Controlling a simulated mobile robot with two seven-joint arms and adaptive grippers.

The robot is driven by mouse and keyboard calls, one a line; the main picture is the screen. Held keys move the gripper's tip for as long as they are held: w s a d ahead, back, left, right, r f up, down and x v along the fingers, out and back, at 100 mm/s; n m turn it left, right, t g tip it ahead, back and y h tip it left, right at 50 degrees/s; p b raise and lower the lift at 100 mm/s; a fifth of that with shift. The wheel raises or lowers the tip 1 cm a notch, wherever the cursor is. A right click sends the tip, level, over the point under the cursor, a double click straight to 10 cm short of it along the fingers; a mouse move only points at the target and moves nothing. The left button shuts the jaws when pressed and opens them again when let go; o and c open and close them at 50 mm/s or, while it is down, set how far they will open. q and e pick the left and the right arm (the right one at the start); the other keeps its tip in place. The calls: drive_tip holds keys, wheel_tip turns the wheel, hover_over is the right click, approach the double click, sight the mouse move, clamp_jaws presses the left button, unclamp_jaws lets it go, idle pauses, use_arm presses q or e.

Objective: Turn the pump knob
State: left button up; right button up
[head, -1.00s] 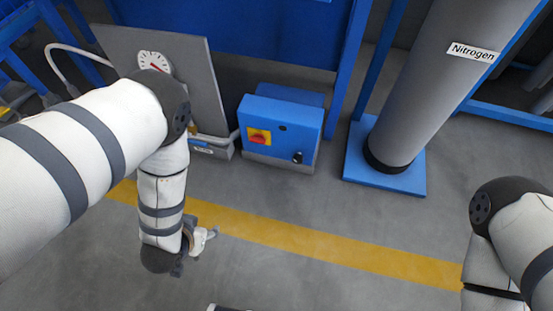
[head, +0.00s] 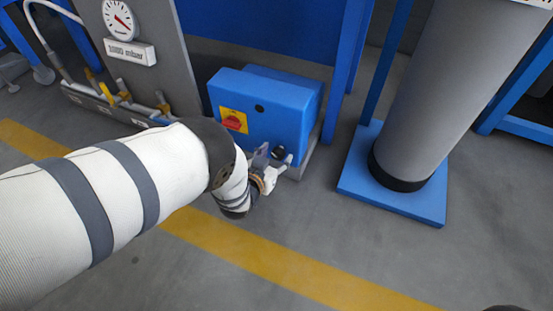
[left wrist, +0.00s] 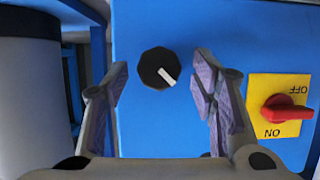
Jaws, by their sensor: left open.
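The pump box (head: 275,105) is blue and stands on the floor. Its black knob (head: 279,152) sits low on the front face, near the right edge. In the left wrist view the knob (left wrist: 157,68) is a dark polygon with a white pointer mark slanting toward the lower right. My left gripper (head: 272,165) is open at the knob in the head view. In the left wrist view its two fingers (left wrist: 162,85) stand on either side of the knob, with a gap on both sides. My right gripper is not in view.
A red switch (head: 233,122) on a yellow plate is on the box; the left wrist view shows ON and OFF labels. A grey cylinder (head: 430,90) on a blue base stands to the right. A gauge panel (head: 145,65) with pipes stands to the left.

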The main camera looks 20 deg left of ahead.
use_arm(q)
drive_tip(key=shift+w+f, duration=0.1)
drive_tip(key=shift+w, duration=0.2)
drive_tip(key=shift+c, duration=0.4)
drive_tip(key=c, duration=1.1)
drive_tip(key=shift+o, duration=0.2)
